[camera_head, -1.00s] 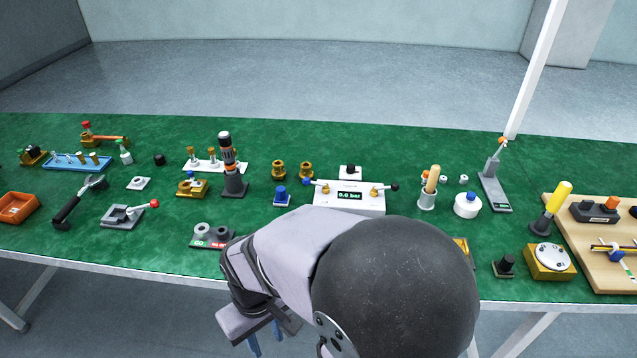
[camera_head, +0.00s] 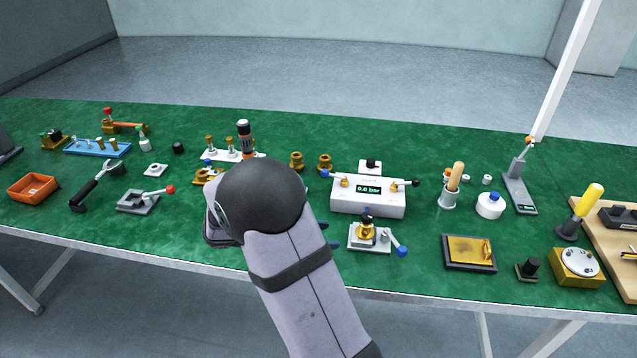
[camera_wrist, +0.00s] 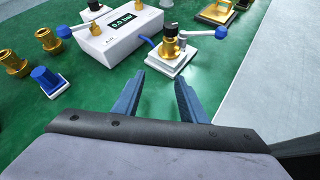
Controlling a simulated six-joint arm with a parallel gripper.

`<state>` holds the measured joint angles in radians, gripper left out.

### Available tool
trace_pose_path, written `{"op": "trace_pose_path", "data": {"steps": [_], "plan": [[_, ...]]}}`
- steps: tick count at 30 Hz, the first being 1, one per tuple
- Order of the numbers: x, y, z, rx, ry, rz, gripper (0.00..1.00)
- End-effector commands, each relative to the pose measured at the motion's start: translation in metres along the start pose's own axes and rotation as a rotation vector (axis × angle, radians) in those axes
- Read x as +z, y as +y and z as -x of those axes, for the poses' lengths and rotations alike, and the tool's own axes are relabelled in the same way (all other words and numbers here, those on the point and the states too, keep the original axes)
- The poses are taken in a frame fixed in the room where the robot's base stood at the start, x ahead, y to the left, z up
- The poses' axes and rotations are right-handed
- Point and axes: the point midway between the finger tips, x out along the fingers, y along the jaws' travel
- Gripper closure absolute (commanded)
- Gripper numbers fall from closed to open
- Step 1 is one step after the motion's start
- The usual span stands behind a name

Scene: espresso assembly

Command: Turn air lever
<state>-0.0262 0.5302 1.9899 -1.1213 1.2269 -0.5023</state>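A white box (camera_head: 368,202) with a "0.0 bar" display (camera_head: 368,188) stands mid-table. It has a blue-knobbed lever (camera_head: 326,174) on its left and a black-knobbed lever (camera_head: 416,182) on its right. In front is a white-based fixture (camera_head: 360,245) holding a brass part with a black top, with a blue-ended lever (camera_head: 402,250) at its right. I cannot tell which is the air lever. In the wrist view, my gripper (camera_wrist: 160,82) is open and empty, short of the fixture (camera_wrist: 172,60) and its blue-ended lever (camera_wrist: 221,32). My arm hides most of the gripper in the head view.
Brass fittings (camera_wrist: 14,62) and a blue-topped piece (camera_wrist: 48,80) stand left of the gripper. A dark tray with a brass plate (camera_head: 469,252) lies right of the fixture. The table's front edge is close. Bare green mat lies between the fingers and the fixture.

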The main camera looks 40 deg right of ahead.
Motion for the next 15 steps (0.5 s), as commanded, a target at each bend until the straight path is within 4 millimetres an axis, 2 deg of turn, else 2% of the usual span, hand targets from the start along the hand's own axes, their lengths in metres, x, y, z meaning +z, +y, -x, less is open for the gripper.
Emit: {"op": "trace_pose_path", "data": {"steps": [3,6,10,15], "plan": [[0.002,0.051,-0.009,0.117,-0.187,0.176,0.62],[0.005,0.088,-0.007,0.198,-0.326,0.285,0.62],[0.004,0.12,0.0,0.269,-0.458,0.375,0.62],[0.004,0.138,0.007,0.31,-0.538,0.421,0.62]]}}
